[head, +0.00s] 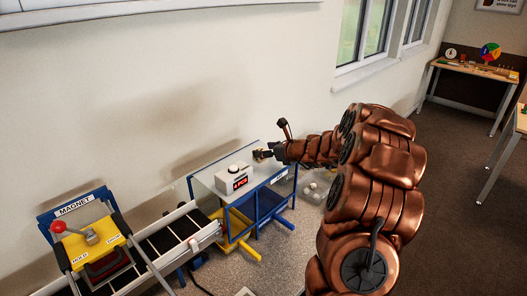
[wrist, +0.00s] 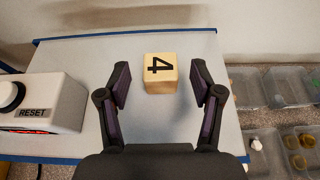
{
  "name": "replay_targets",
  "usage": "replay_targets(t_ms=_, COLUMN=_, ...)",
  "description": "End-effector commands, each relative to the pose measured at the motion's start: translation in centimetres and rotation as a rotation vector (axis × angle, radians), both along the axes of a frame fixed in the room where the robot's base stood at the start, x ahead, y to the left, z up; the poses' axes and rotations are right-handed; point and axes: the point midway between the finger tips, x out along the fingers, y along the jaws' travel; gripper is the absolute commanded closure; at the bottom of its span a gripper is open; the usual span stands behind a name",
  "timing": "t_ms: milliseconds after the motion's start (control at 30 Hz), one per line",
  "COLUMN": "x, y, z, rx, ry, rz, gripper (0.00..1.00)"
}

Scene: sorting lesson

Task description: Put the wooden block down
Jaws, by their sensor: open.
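The wooden block (wrist: 161,73) is pale and marked with a black 4. In the wrist view it rests on the light grey table top (wrist: 70,60), between and slightly beyond the fingertips. My gripper (wrist: 160,77) is open, with a clear gap between each finger and the block. In the head view my gripper (head: 265,153) is low over the far right part of the blue-edged table (head: 212,176). There the block is small and partly hidden by the gripper.
Clear trays (wrist: 286,87) with small items lie to the right, beyond the table edge. A conveyor (head: 172,238) and a MAGNET station (head: 88,245) are at left in the head view.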

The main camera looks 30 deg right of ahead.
Motion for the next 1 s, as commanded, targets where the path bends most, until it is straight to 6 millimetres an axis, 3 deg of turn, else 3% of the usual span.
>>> replay_targets(t_ms=533, x=-8.2, y=-2.1, z=3.5, rx=-0.004, ry=-0.003, rz=-0.003, gripper=0.34)
replay_targets(t_ms=733, x=-9.6, y=-2.3, z=4.0, rx=-0.002, ry=0.000, rz=-0.002, gripper=0.34)
replay_targets(t_ms=1000, x=-9.7, y=-1.7, z=4.2, rx=-0.011, ry=0.002, rz=0.015, gripper=0.34)
